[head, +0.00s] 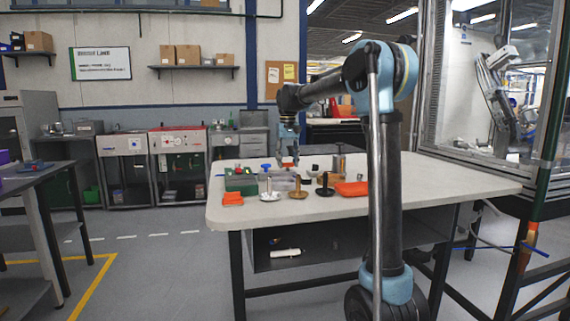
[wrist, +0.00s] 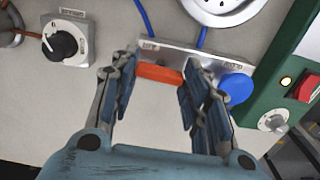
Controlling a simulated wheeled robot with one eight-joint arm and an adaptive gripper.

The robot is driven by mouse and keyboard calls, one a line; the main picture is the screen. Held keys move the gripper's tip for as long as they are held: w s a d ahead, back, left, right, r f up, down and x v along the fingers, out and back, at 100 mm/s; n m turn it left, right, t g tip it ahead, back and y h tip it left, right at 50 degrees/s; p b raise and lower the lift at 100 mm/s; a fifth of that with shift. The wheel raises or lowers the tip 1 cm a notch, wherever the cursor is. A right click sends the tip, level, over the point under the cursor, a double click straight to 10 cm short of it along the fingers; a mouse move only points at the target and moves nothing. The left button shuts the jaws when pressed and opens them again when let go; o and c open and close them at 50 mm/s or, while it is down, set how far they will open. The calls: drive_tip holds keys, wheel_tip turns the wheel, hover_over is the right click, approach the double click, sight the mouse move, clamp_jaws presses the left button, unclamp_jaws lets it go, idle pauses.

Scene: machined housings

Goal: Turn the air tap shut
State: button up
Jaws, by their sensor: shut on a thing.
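The air tap appears in the wrist view as an orange-red bar handle (wrist: 160,74) on a grey metal block (wrist: 180,55) with blue hoses. The handle lies crosswise between the fingers of my gripper (wrist: 160,80), with one finger at each end. My gripper is shut on it. The fingers hide the handle's ends, and its pivot cannot be made out.
A round blue knob (wrist: 235,88) sits just right of the right finger. A green box (wrist: 285,70) with a red switch stands beyond it. A black rotary knob (wrist: 62,45) is at left. Several small fittings and an orange tray (head: 352,189) share the table (head: 440,180).

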drive_tip(key=shift+s, duration=0.25)
drive_tip(key=o, duration=1.1)
drive_tip(key=shift+f, duration=0.1)
drive_tip(key=shift+c, duration=0.2)
drive_tip(key=shift+w, duration=0.1)
drive_tip(key=shift+r, duration=0.4)
wheel_tip(320, 180, up, 11)
drive_tip(key=shift+r, duration=0.2)
